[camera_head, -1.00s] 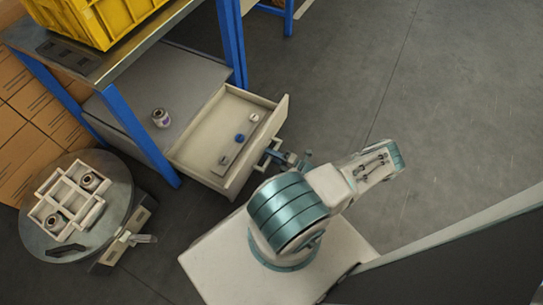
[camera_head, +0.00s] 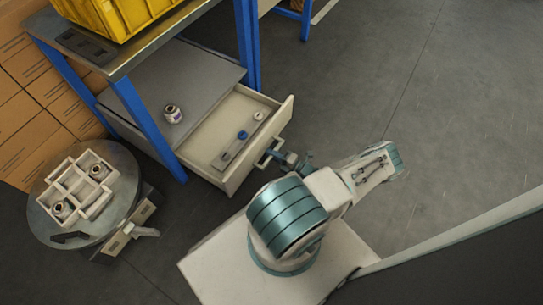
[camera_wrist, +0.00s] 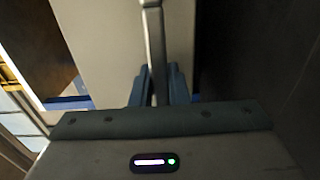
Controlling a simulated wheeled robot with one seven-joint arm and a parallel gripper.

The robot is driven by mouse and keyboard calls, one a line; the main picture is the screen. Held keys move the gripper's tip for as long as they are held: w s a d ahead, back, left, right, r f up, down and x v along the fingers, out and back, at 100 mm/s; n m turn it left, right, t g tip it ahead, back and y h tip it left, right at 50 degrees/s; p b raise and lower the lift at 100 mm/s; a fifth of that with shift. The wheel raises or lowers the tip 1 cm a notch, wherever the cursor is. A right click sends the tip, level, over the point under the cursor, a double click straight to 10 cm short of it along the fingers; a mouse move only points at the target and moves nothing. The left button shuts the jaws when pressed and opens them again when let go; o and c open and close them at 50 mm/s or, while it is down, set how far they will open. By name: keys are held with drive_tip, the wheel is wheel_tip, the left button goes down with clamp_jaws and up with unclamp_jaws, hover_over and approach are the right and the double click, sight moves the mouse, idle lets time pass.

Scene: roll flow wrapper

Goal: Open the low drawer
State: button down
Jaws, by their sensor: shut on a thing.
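The low drawer (camera_head: 207,172) is pulled out from under the workbench's lower grey shelf, and its inside shows. My gripper (camera_head: 276,157) is at the handle (camera_head: 268,152) on the drawer's outer front. In the wrist view my gripper (camera_wrist: 160,88) has its two blue-grey fingers shut on the handle bar (camera_wrist: 155,50), with the pale drawer front (camera_wrist: 105,45) behind it. Inside the drawer lies a flat strip with a blue knob (camera_head: 242,135) and a pale knob (camera_head: 258,116).
A small jar (camera_head: 172,114) stands on the grey shelf (camera_head: 190,75). A yellow crate (camera_head: 120,14) sits on the bench top. At left, a round table (camera_head: 45,215) holds a white divided tray (camera_head: 84,172) with jars. Open floor (camera_head: 370,70) lies at upper right.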

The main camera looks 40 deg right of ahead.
drive_tip(key=c, duration=1.4)
unclamp_jaws()
drive_tip(key=p+v, duration=0.2)
drive_tip(key=v, duration=1.2)
drive_tip(key=shift+w+r, duration=0.1)
drive_tip(key=shift+r, duration=0.05)
